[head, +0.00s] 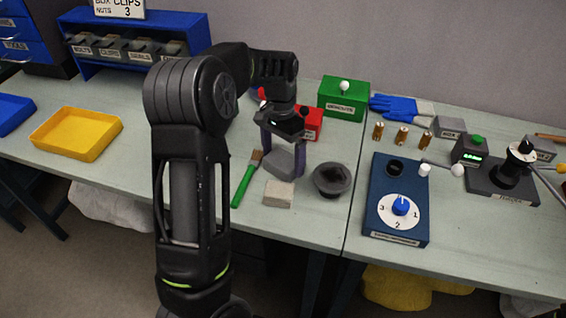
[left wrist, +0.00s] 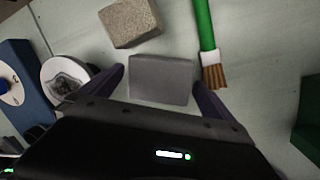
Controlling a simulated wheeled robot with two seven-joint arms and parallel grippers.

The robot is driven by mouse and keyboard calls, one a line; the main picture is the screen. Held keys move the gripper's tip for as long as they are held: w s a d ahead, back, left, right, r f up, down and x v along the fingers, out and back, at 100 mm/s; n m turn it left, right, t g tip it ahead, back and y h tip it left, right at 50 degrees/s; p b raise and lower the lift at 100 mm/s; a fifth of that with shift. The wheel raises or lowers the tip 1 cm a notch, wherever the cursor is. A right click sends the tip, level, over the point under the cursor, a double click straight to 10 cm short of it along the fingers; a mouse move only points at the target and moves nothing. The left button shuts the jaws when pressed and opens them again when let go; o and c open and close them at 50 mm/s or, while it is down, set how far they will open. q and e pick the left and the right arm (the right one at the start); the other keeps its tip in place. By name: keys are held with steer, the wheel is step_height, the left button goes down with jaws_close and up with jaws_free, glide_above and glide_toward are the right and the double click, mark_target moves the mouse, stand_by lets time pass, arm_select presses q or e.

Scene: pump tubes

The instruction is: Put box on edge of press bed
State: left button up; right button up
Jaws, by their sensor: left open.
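A plain grey box (head: 283,163) is on the bench under my left gripper (head: 284,157). In the left wrist view the grey box (left wrist: 162,80) lies between the two fingers, with small gaps at its sides. My left gripper is open, pointing down. A black press with a lever (head: 509,172) stands at the right on a dark flat bed (head: 482,190). Two more grey boxes, one near the gloves (head: 450,125) and one behind the press (head: 541,146), bear labels. My right gripper is not in view.
A tan block (head: 279,194), a green-handled brush (head: 244,182) and a dark round cup (head: 332,179) are close to the gripper. A yellow tray (head: 76,133) is left.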

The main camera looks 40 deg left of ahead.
mark_target(283, 158)
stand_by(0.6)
arm_select(q)
steer(key=c, duration=1.5)
steer(key=shift+r, duration=0.25)
steer(key=c, duration=0.3)
step_height(283, 158, up, 6)
steer(key=shift+c, duration=0.2)
step_height(283, 158, up, 3)
steer(key=shift+p, duration=0.8)
steer(key=shift+c, duration=0.2)
steer(key=shift+r+p, duration=0.3)
steer(key=shift+f, duration=0.1)
steer(key=shift+s, duration=0.1)
